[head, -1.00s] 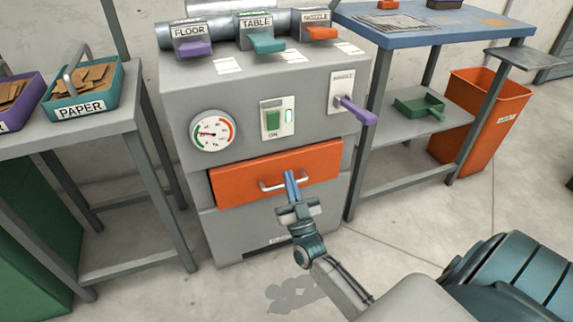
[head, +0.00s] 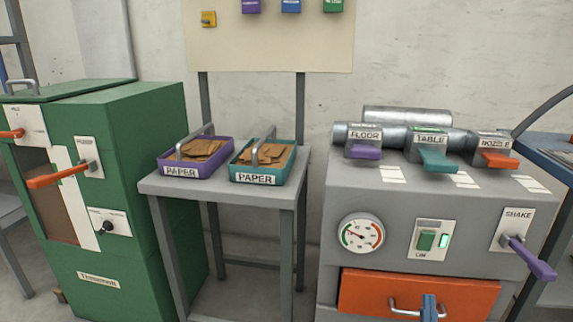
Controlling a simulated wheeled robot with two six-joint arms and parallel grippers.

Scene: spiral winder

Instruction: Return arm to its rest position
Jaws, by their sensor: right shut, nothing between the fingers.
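My right gripper (head: 430,306) shows only as blue fingertips at the bottom edge of the head view. The fingers are shut together with nothing between them. They overlap the metal handle (head: 402,308) of the orange drawer (head: 365,291) in the picture; I cannot tell whether they touch it. The rest of the right arm is below the frame. The drawer sits in the front of the grey machine (head: 386,206). My left gripper is not in view.
The grey machine carries a gauge (head: 362,233), a lit green switch (head: 426,241) and a purple shake lever (head: 531,258). A small table (head: 215,190) with purple (head: 195,172) and teal (head: 262,176) paper trays stands left of it. A green cabinet (head: 150,215) with orange levers is further left.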

